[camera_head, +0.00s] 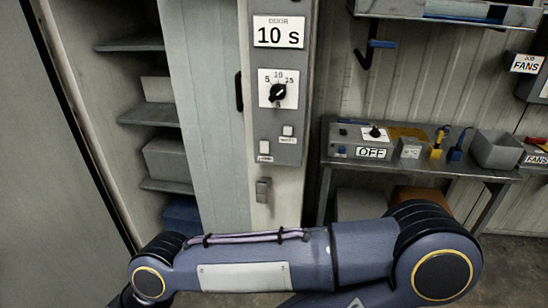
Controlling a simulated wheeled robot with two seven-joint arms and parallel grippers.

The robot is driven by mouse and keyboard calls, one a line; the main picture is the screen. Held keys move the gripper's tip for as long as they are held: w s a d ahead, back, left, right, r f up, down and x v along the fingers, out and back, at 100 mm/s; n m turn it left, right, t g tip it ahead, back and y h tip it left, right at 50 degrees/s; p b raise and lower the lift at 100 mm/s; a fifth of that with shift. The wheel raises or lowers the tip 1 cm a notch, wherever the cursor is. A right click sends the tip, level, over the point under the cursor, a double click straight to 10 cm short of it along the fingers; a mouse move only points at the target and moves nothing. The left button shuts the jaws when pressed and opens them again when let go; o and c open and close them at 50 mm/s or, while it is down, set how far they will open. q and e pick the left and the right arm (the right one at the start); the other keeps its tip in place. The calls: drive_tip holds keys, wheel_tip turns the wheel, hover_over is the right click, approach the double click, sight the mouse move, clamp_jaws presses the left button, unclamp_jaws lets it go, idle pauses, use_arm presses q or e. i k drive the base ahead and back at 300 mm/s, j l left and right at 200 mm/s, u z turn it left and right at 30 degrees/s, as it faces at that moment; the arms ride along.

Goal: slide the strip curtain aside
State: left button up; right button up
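A pale blue-grey vertical panel, which looks like the strip curtain (205,110), hangs left of the control post in the head view. It covers part of the doorway, and shelves show uncovered on its left. Single strips cannot be told apart. Its lower end is hidden behind my arm. One of my arms, blue-grey, lies across the bottom of the picture from the right side to the lower left. Neither gripper shows, so I cannot see how they stand to the curtain.
The control post (277,160) has a "10 s" label and a dial (278,92). A dark handle (239,92) sits at its left edge. Shelves (150,114) hold boxes. A grey panel (50,180) stands far left. A bench (420,168) with an "OFF" box is right.

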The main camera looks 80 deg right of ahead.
sight(201, 38)
drive_tip(key=z, duration=2.45)
drive_tip(key=i+j+z, duration=0.1)
drive_tip(key=j, duration=0.25)
drive_tip(key=i+j+z, duration=0.1)
drive_tip(key=i+j, duration=0.2)
drive_tip(key=i+j+z, duration=0.1)
drive_tip(key=j, duration=0.3)
drive_tip(key=i, duration=0.05)
